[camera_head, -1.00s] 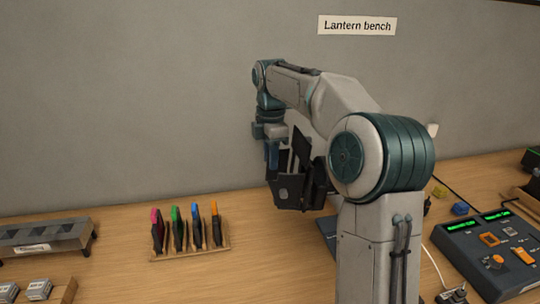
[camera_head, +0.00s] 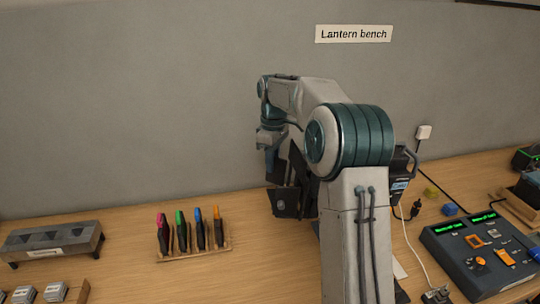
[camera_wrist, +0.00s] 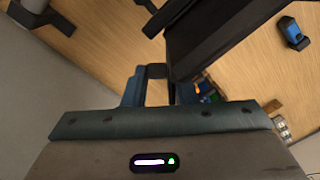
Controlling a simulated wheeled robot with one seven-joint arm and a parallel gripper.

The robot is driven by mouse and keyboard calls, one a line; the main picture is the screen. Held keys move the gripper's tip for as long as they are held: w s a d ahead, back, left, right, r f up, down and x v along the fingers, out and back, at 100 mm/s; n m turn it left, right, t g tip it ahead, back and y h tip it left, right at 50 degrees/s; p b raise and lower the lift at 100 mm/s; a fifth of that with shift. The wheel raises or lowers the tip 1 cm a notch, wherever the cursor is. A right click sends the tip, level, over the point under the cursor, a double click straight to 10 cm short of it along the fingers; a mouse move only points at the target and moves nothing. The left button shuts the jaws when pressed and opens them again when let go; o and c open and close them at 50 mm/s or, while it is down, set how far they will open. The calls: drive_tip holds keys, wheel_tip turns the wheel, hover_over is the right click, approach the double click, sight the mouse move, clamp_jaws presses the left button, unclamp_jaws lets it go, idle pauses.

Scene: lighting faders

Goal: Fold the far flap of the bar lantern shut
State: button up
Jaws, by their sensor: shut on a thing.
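The bar lantern (camera_head: 286,202) is a dark unit with black flaps, standing behind my arm on the bench. Part of its middle is hidden by my arm. A black flap (camera_head: 299,166) stands up at a tilt beside my gripper (camera_head: 271,160), at the lantern's back left. In the wrist view a large dark panel (camera_wrist: 215,35) fills the upper right. My gripper's blue fingers (camera_wrist: 157,85) are shut on a small dark piece (camera_wrist: 157,71), which looks like part of the far flap; the exact contact is partly hidden.
A wooden rack (camera_head: 196,254) with several coloured-top tools stands left of the lantern. A grey stand (camera_head: 55,241) is at far left. A control console (camera_head: 482,258) with faders is at right, with cables near it. The wall (camera_head: 150,100) is close behind.

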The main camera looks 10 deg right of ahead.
drive_tip(key=shift+w+d+f+m+y+p, duration=0.15)
drive_tip(key=shift+d+m+p, duration=0.45)
drive_tip(key=shift+m, duration=1.1)
drive_tip(key=shift+w+d+r+m+y+p, duration=0.1)
drive_tip(key=shift+d+m+p, duration=0.5)
drive_tip(key=shift+m, duration=1.1)
drive_tip(key=shift+w+d+f+m+y+p, duration=0.15)
drive_tip(key=shift+d+m+p, duration=0.45)
drive_tip(key=shift+m, duration=1.1)
drive_tip(key=shift+s+d, duration=0.1)
drive_tip(key=shift+d, duration=0.15)
drive_tip(key=o, duration=0.6)
drive_tip(key=shift+c, duration=0.2)
drive_tip(key=o, duration=0.3)
drive_tip(key=shift+d, duration=0.1)
wheel_tip(320, 180, up, 14)
drive_tip(key=w, duration=0.1)
drive_tip(key=shift+d+b, duration=0.4)
drive_tip(key=shift+d, duration=0.05)
